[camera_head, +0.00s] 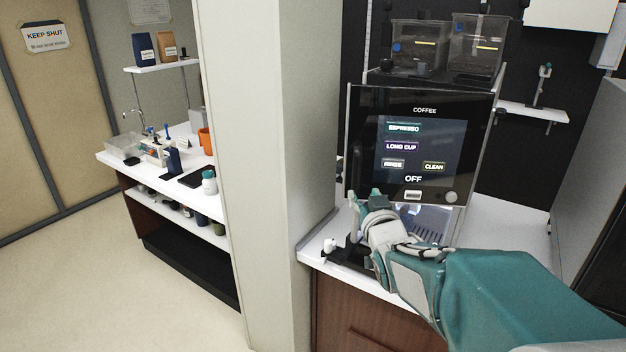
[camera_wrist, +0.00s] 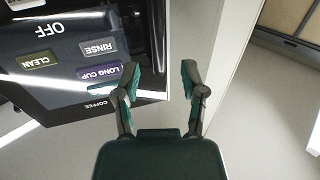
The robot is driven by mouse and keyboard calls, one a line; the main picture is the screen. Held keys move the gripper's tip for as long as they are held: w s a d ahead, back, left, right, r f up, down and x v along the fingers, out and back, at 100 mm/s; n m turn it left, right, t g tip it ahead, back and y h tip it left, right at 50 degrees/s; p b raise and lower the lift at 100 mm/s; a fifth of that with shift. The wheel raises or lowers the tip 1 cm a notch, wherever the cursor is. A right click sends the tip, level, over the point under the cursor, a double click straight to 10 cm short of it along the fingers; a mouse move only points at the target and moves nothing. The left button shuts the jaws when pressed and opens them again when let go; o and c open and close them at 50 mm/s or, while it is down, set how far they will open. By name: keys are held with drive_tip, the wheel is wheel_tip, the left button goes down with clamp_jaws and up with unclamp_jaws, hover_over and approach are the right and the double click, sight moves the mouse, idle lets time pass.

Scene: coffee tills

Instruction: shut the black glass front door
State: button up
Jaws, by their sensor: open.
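The black glass front door (camera_head: 430,118) is on the coffee machine, with lit ESPRESSO, LONG CUP, RINSE and CLEAN labels and the word OFF. In the wrist view the door (camera_wrist: 75,75) appears upside down at upper left. I cannot tell how far it stands open. My gripper (camera_head: 364,197) is at the door's lower left corner in the head view, open with nothing held. Whether a finger touches the door is unclear. My forearm hides part of the machine's base.
A pale pillar (camera_head: 255,140) stands close left of the machine. Two clear bean hoppers (camera_head: 418,45) sit on top. The white counter (camera_head: 505,235) is bare to the right. A shelf unit (camera_head: 185,225) with cups and bottles stands beyond the pillar. Floor is clear at left.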

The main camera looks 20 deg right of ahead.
sight(357, 179)
drive_tip(key=w, duration=0.2)
drive_tip(key=w+d, duration=0.1)
drive_tip(key=w, duration=0.5)
drive_tip(key=shift+d, duration=0.4)
drive_tip(key=shift+s, duration=0.2)
clamp_jaws()
